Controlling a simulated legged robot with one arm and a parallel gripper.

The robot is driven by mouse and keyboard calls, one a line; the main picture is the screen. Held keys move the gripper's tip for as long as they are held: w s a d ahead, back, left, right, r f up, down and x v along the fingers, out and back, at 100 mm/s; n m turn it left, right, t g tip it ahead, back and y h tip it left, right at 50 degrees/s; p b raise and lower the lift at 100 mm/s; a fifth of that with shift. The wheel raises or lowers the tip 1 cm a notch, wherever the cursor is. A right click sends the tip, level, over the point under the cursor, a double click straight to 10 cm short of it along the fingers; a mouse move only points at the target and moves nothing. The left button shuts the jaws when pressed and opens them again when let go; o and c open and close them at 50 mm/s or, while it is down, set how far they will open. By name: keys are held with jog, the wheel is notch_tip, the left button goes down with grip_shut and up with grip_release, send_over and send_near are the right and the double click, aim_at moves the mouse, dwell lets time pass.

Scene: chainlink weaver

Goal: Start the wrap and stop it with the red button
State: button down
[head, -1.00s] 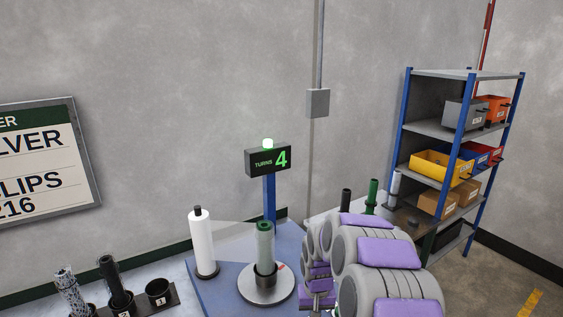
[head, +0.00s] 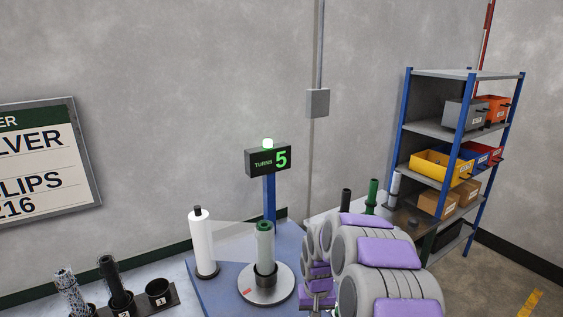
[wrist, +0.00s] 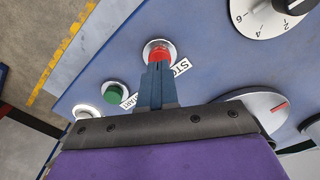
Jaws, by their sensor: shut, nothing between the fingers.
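The red stop button (wrist: 157,53) stands in a pale ring on the blue panel in the wrist view, beside a STOP label (wrist: 181,67). My gripper (wrist: 158,68) is shut and empty. Its fingertips overlap the near edge of the red button; I cannot tell whether they touch it. The green start button (wrist: 114,92) is to the left and apart from the fingers. A pale green roll (head: 265,242) stands upright on the turntable (head: 262,297), which has a red mark.
A white-ringed control (wrist: 85,112) and a numbered dial (wrist: 272,18) flank the buttons. A white film roll (head: 202,244) stands left of the turntable. A black holder with cups (head: 160,291) is further left. Shelves with bins (head: 441,165) stand at the right.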

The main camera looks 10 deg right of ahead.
dwell(0.3)
jog(key=shift+f, duration=0.95)
jog(key=shift+r+p, duration=0.4)
jog(key=shift+r, duration=0.7)
jog(key=shift+s+a+r, duration=0.1)
jog(key=shift+s+r, duration=0.05)
jog(key=shift+r, duration=0.05)
jog(key=s+a+r+n, duration=0.1)
jog(key=s+a+r, duration=0.1)
jog(key=s+r, duration=0.45)
jog(key=s+a+r, duration=0.3)
jog(key=s+r, duration=0.2)
jog(key=s, duration=0.3)
jog(key=s+a+r+g, duration=0.1)
jog(key=s+r, duration=0.1)
jog(key=s, duration=0.9)
jog(key=s+r+n, duration=0.1)
jog(key=s+r, duration=0.1)
jog(key=s, duration=0.8)
jog(key=shift+s+a+r+g, duration=0.35)
jog(key=shift+a+r+g, duration=0.05)
